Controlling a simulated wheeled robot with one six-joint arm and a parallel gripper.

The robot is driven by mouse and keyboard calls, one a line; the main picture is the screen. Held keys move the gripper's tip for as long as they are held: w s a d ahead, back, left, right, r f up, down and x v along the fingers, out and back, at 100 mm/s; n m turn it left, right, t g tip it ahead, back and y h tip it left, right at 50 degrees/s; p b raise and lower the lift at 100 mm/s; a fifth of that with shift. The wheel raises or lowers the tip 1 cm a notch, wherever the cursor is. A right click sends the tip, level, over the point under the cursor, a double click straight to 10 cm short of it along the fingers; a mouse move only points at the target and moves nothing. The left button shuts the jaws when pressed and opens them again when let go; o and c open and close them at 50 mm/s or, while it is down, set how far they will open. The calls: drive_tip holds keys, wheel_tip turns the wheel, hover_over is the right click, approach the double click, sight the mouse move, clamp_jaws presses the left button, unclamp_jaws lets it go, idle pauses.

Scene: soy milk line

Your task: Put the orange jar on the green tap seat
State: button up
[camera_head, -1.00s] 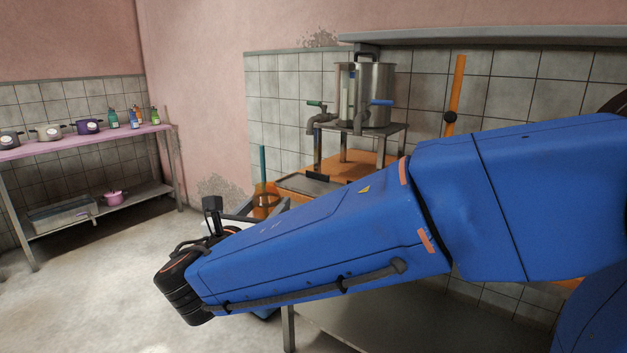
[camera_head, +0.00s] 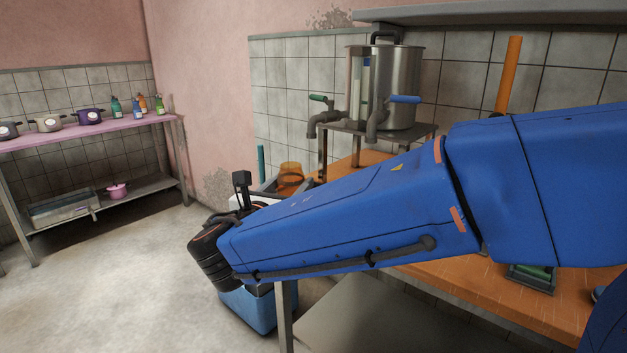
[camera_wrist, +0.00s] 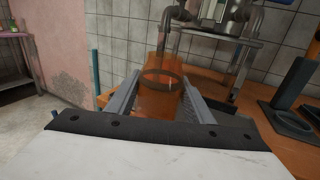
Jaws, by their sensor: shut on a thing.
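The orange see-through jar (camera_wrist: 160,97) stands upright between the two grey fingers of my gripper (camera_wrist: 160,76), which is shut on it. In the head view the jar (camera_head: 291,172) shows above my forearm, below and left of the green-handled tap (camera_head: 319,98). In the wrist view the jar's top overlaps the tap pipe (camera_wrist: 168,22) behind it. The gap between jar and tap is hard to judge. The green tap seat cannot be made out; my arm and the jar hide the counter below the tap.
A steel pot (camera_head: 400,85) stands on a metal stand (camera_head: 424,131), with a blue-handled tap (camera_head: 404,99) right of the green one. A pink shelf (camera_head: 135,121) stands far left.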

drive_tip(key=x, duration=1.5)
drive_tip(key=shift+f, duration=1.85)
drive_tip(key=shift+a+f, duration=0.1)
drive_tip(key=o, duration=1.2)
drive_tip(key=shift+c, duration=0.2)
